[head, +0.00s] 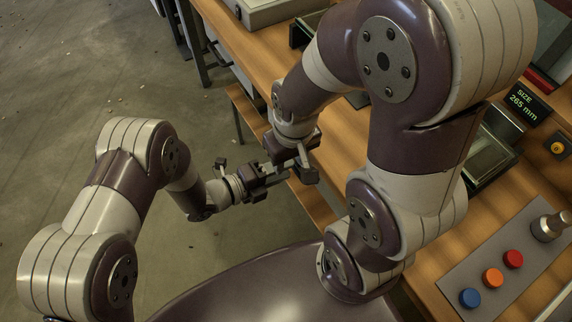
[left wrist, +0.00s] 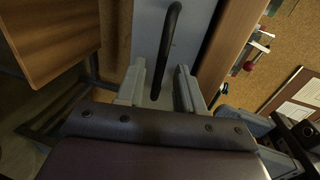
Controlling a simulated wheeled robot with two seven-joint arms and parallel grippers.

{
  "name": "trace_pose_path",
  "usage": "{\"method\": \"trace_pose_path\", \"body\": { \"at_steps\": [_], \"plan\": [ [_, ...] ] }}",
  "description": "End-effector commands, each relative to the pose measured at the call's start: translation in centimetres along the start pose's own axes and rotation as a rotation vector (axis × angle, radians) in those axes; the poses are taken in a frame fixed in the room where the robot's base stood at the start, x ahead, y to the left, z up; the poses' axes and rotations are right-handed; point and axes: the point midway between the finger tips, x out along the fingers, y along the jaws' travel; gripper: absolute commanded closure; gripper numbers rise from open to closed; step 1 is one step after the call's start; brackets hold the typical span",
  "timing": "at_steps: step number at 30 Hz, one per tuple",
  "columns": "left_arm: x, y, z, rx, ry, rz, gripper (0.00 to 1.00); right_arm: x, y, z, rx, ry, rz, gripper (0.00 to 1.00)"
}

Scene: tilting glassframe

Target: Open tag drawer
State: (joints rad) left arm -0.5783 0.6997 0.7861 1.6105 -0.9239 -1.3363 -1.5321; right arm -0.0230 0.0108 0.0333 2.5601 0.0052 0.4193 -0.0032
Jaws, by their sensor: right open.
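In the left wrist view, a grey drawer front (left wrist: 145,30) carries a curved black bar handle (left wrist: 171,45). My left gripper (left wrist: 161,88) has its two pale fingers apart, one on each side of the handle's near end. I cannot tell whether either finger touches it. In the head view my left gripper (head: 283,173) is at the edge of the wooden bench, close to my right gripper. My right gripper (head: 303,166) is open and points down by that edge. The drawer and its handle cannot be made out in the head view; my arms cover that area.
The wooden bench (head: 235,33) bears a panel (head: 525,262) with blue, orange and red buttons at the lower right. A "SIZE 265 mm" display (head: 522,102) stands behind a glass-topped tray (head: 490,155). Concrete floor (head: 75,85) is clear at the left. My grippers are close together.

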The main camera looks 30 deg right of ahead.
Motion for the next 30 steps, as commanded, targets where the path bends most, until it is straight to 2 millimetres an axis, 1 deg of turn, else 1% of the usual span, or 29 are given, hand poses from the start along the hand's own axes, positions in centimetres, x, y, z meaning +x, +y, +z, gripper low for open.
{"method": "trace_pose_path", "body": {
  "at_steps": [1,3,6,14,15,17,18,30],
  "plan": [
    [0.7,0.0,0.0,0.001,0.002,0.0,0.63,0.0,0.0,0.0,0.0,0.0,0.0,0.57],
    [1.4,0.0,0.0,0.001,0.001,0.0,0.63,0.0,0.0,0.0,0.0,0.0,0.0,0.57],
    [2.0,0.0,0.0,0.0,-0.001,0.0,0.63,0.0,0.0,0.0,0.0,0.0,0.0,0.57],
    [2.1,0.0,0.1,-0.001,-0.001,0.0,0.63,0.0,0.0,0.0,0.0,0.0,0.0,0.57],
    [2.1,0.0,0.1,-0.001,-0.001,0.0,0.76,0.0,0.0,0.0,0.0,0.0,0.0,0.57],
    [2.1,0.0,0.1,-0.001,-0.002,0.0,0.96,0.0,0.0,0.0,0.0,0.0,0.0,0.57],
    [2.1,0.0,0.1,-0.001,-0.002,0.0,1.0,0.0,0.0,0.0,0.0,0.0,0.0,0.57],
    [1.9,0.1,0.1,-0.001,-0.002,0.001,1.0,0.2,0.0,0.0,0.0,0.0,0.0,0.57]
  ]
}}
